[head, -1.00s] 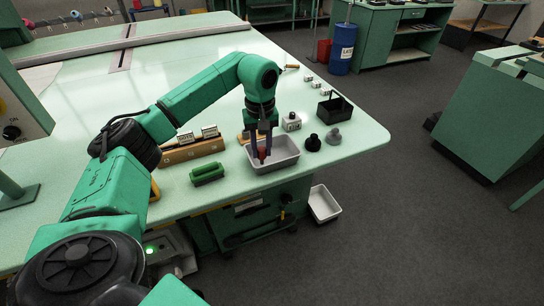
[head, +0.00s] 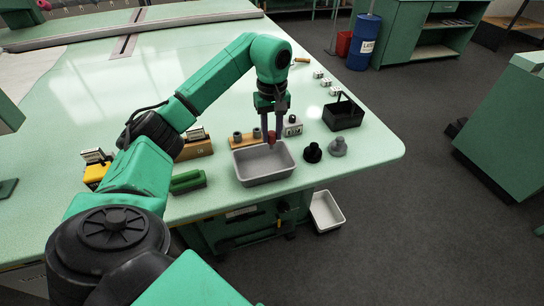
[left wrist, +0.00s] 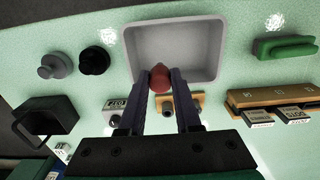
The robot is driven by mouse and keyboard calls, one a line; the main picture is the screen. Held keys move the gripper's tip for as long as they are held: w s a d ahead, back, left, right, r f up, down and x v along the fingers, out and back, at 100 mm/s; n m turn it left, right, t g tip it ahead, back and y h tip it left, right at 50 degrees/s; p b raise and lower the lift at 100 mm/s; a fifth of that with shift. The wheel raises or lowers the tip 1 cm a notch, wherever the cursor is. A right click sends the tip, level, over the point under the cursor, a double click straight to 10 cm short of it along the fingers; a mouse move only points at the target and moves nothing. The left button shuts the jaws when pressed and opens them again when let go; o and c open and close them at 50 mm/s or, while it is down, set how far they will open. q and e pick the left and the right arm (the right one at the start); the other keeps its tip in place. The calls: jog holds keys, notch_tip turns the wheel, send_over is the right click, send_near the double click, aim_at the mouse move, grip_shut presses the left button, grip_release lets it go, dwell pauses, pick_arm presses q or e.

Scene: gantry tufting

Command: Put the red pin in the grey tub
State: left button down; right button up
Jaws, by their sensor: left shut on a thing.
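The red pin (head: 271,138) is between the fingertips of my left gripper (head: 271,134), which is shut on it. The pin also shows as a rounded red end in the left wrist view (left wrist: 160,78). The grey tub (head: 264,180) stands on the pale green table near its front edge and looks empty. In the head view the pin appears over the tub's back rim. In the left wrist view it overlaps the tub's edge (left wrist: 215,50). The pin's height above the rim is hard to tell. My right gripper is not in view.
A wooden block with grey pegs (head: 240,141) stands just behind the tub. Black and grey knobbed pieces (head: 312,153) stand to its right, with a black open box (head: 343,114) farther back. A pale bin (head: 326,211) sits below the table edge.

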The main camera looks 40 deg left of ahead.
aim_at(273, 132)
pick_arm(q)
jog(key=f, duration=0.5)
jog(key=shift+w+f, duration=0.3)
jog(key=shift+w, duration=0.05)
notch_tip(273, 132, down, 2)
jog(key=shift+s+f+p, duration=0.15)
jog(key=shift+f+p, duration=0.1)
jog(key=shift+p, duration=0.25)
jog(key=shift+f, duration=0.25)
jog(key=c, duration=0.6)
grip_release()
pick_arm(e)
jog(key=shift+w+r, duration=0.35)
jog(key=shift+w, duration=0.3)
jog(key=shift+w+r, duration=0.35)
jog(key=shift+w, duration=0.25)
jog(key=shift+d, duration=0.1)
pick_arm(q)
jog(key=shift+r, duration=0.25)
notch_tip(273, 132, up, 12)
jog(key=shift+f+b, duration=0.2)
jog(key=shift+b, duration=0.7)
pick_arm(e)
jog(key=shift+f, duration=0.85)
